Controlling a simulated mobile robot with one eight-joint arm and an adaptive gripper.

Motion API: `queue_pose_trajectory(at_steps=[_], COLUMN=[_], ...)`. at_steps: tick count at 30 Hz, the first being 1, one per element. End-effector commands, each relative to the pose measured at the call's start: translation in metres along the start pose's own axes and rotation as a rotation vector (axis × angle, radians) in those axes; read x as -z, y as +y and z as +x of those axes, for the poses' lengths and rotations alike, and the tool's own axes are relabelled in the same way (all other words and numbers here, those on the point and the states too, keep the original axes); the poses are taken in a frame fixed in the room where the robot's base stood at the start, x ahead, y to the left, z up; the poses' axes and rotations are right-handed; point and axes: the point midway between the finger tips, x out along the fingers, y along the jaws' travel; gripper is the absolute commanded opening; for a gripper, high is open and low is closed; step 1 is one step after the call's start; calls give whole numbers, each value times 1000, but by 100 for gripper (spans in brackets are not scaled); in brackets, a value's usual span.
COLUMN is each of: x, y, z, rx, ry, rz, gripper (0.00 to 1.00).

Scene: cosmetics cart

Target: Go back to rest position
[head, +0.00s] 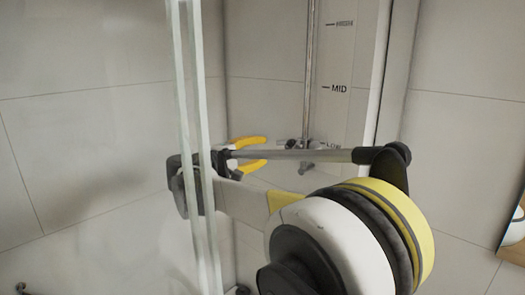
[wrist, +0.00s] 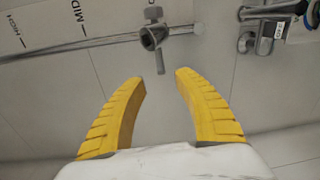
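My gripper (head: 266,152) is in the middle of the head view, with its yellow fingers spread apart near the shower rail. In the wrist view my gripper (wrist: 160,78) is open, with nothing between its two yellow fingers. The metal shower rail (head: 309,60) stands upright in the head view, and a holder with a knob (head: 308,144) sits on it below the MID mark. The holder (wrist: 152,38) also shows in the wrist view, beyond the fingertips and apart from them. My arm reaches in from the lower right.
A glass panel edge (head: 190,110) runs upright at the left, in front of part of my arm. The wall panel carries a MID label (head: 339,88). A metal fitting (wrist: 265,28) is at the wrist view's upper right. A wood-edged object (head: 514,240) shows at the far right.

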Motion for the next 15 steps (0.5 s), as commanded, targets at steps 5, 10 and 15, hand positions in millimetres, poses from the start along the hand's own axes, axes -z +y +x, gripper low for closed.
queue_pose_trajectory(at_steps=[5, 10, 15], x=[-6, -58, -152], y=[-4, -39, -112], z=[4, 25, 35], rx=[16, 153, 402], ry=[-1, -9, -20], rz=[5, 54, 184], gripper=[38, 38, 38])
